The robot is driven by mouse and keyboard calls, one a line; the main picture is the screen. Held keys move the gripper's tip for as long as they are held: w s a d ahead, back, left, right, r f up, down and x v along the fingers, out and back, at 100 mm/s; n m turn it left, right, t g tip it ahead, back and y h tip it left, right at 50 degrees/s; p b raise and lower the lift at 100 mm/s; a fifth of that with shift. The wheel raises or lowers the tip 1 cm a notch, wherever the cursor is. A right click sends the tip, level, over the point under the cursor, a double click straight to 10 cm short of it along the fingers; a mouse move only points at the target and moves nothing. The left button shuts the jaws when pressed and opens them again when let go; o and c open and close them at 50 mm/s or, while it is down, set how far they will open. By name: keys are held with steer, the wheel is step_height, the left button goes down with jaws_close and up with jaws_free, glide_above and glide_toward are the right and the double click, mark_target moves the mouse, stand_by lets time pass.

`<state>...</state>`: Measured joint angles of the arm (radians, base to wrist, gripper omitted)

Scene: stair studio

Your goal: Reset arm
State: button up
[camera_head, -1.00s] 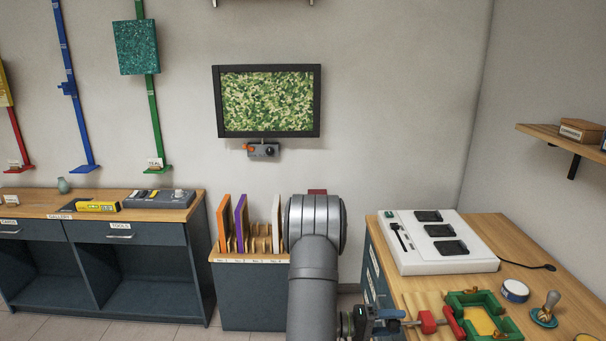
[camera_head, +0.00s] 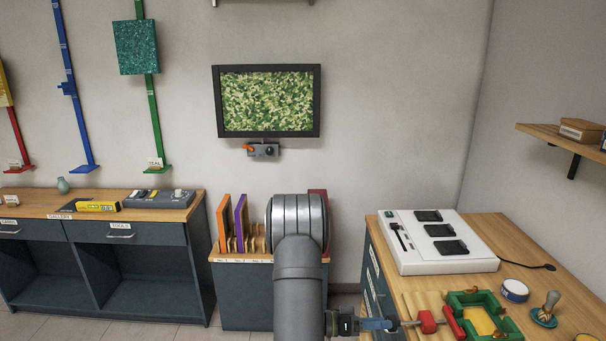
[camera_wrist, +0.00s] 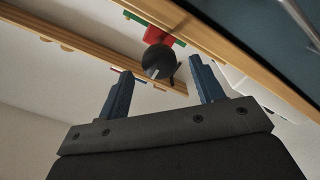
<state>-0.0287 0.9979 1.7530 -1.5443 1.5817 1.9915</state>
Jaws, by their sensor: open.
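My arm (camera_head: 298,285) rises at the bottom middle of the head view, in front of the panel rack. My gripper (camera_wrist: 160,82) shows in the wrist view as two blue fingers set wide apart, with nothing between them that I can see held. In the head view only a small blue part of the gripper (camera_head: 378,325) shows near the front left of the right bench. The fingertips are hard to make out there.
The right bench (camera_head: 540,262) carries a white console (camera_head: 436,243), a green and red fixture (camera_head: 478,312), a round tin (camera_head: 514,290) and a stamp (camera_head: 547,308). The rack (camera_head: 240,258) holds orange and purple panels. A framed picture (camera_head: 266,101) hangs above.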

steer(key=a, duration=0.9)
steer(key=shift+a, duration=0.35)
stand_by(1.0)
